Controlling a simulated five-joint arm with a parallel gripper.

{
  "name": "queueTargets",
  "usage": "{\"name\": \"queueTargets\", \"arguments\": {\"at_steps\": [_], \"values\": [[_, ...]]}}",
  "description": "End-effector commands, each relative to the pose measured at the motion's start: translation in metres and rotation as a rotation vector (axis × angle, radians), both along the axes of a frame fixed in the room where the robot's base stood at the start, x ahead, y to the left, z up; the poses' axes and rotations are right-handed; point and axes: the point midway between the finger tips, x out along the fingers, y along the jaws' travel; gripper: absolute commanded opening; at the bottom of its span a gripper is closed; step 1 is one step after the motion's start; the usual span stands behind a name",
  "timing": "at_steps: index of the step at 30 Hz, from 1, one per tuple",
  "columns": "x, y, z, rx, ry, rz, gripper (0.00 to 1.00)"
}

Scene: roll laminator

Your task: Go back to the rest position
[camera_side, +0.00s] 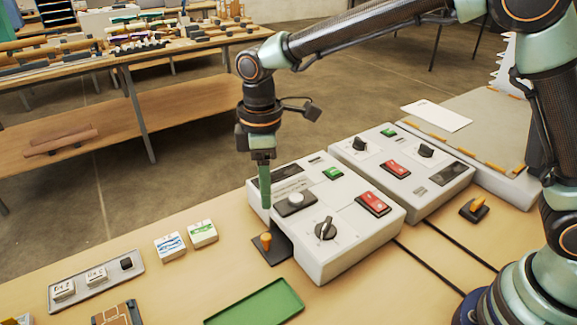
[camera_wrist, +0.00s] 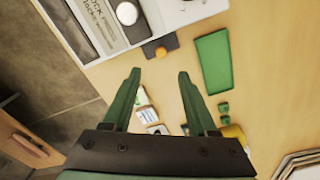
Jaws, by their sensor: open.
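My gripper (camera_side: 265,204) hangs pointing down at the front left corner of the nearer white control box (camera_side: 345,250). In the wrist view its two green fingers (camera_wrist: 159,75) are spread apart with nothing between them. A small base with an orange knob (camera_side: 265,238) sits on the table by the box, below my gripper; the orange knob (camera_wrist: 160,52) also shows beyond the fingertips in the wrist view. The nearer box carries a white round button (camera_side: 296,199), a green switch (camera_side: 333,173), a red switch (camera_side: 373,203) and a black dial (camera_side: 325,229).
A second white box (camera_side: 440,185) stands behind, with a grey laminator bed (camera_side: 470,118) beyond it. A green tray (camera_side: 258,303), two small cartons (camera_side: 170,246) and a grey plate (camera_side: 97,284) lie in front. Bare table lies between them. A workbench (camera_side: 130,55) stands in the background.

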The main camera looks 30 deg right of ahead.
Motion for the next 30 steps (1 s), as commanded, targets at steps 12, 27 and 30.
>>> {"name": "queueTargets", "arguments": {"at_steps": [12,27,30], "values": [[-0.005,-0.043,0.039,0.039,-0.072,-0.170,0.58],[-0.072,-0.167,0.102,0.173,-0.300,-0.735,0.58],[-0.090,-0.186,0.104,0.201,-0.345,-0.844,0.58]]}}
